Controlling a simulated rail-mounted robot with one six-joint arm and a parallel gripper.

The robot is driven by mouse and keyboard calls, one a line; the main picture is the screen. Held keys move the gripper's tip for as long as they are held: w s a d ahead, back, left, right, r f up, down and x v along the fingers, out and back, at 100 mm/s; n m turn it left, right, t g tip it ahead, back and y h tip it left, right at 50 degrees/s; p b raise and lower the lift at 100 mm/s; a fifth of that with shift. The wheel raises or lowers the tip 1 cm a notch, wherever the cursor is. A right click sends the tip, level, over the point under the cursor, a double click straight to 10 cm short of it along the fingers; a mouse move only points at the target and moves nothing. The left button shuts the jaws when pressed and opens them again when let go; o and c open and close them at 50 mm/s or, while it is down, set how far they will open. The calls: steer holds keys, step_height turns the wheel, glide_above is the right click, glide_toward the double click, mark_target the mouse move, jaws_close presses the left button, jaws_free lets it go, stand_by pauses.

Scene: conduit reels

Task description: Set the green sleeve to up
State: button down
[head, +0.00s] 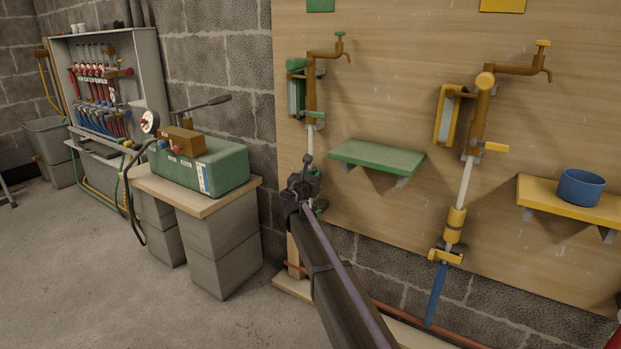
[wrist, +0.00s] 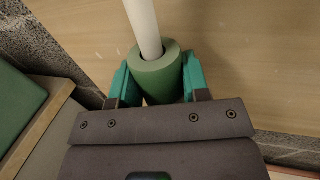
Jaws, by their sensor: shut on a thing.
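The green sleeve (wrist: 153,72) is a thick ring around a white pipe (wrist: 143,25) in the wrist view. My gripper (wrist: 158,84) has its teal fingers on both sides of the sleeve, shut on it. In the head view my gripper (head: 303,188) is at the lower part of the green-marked pipe line and hides the sleeve. The white pipe (head: 309,142) shows bare above my gripper, up to a green-handled valve (head: 315,115). A bit of green (head: 320,206) shows just below my gripper.
A green shelf (head: 377,157) juts from the board right of the pipe. A yellow line with its yellow sleeve (head: 455,224) hangs further right, beside a yellow shelf (head: 540,193) with a blue bowl (head: 581,187). A green pump box (head: 200,166) stands on a bench at left.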

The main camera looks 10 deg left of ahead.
mark_target(310, 148)
step_height(310, 148, up, 10)
steer(key=p, duration=1)
steer(key=shift+r, duration=0.25)
steer(key=shift+f, duration=0.2)
steer(key=c, duration=0.6)
jaws_free()
steer(key=shift+s, duration=0.1)
steer(key=v, duration=1)
steer(key=shift+s, duration=0.3)
